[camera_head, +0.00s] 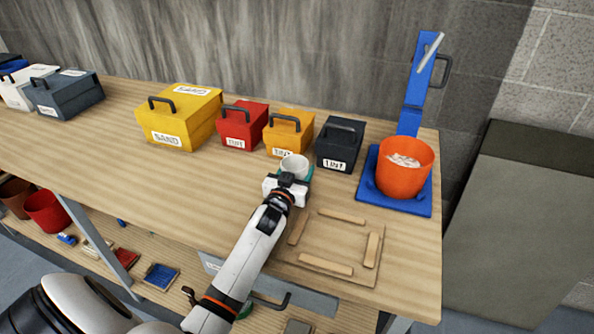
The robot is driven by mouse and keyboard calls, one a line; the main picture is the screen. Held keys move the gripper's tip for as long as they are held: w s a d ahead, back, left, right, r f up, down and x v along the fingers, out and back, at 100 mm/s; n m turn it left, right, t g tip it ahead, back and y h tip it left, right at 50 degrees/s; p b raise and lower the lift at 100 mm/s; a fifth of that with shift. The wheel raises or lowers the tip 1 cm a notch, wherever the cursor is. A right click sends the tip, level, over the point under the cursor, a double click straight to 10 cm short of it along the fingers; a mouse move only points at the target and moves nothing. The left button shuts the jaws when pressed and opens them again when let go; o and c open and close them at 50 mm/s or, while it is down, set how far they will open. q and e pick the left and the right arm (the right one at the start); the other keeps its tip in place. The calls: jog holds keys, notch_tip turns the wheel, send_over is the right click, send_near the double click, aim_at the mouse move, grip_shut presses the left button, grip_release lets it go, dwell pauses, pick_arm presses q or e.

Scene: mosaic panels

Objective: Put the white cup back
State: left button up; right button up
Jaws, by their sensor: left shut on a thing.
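The white cup (294,164) is near the back of the wooden table, in front of the orange and dark tint boxes. Its open rim faces up, and its near side is hidden by my left gripper (288,180). My left gripper is shut on the cup. A teal edge (309,174) shows beside and under the cup; I cannot tell whether the cup touches it. My right gripper is not in view.
Behind the cup stand a yellow sand box (180,117), a red box (242,125), an orange box (289,132) and a dark box (340,143). An orange bucket (403,178) sits on a blue stand at right. A wooden frame (326,264) lies nearer. The table's left-middle is clear.

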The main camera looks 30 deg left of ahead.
pick_arm(q)
jog(key=o, duration=1.1)
jog(key=shift+f, duration=0.15)
jog(key=b+v, duration=0.1)
jog(key=v, duration=1.1)
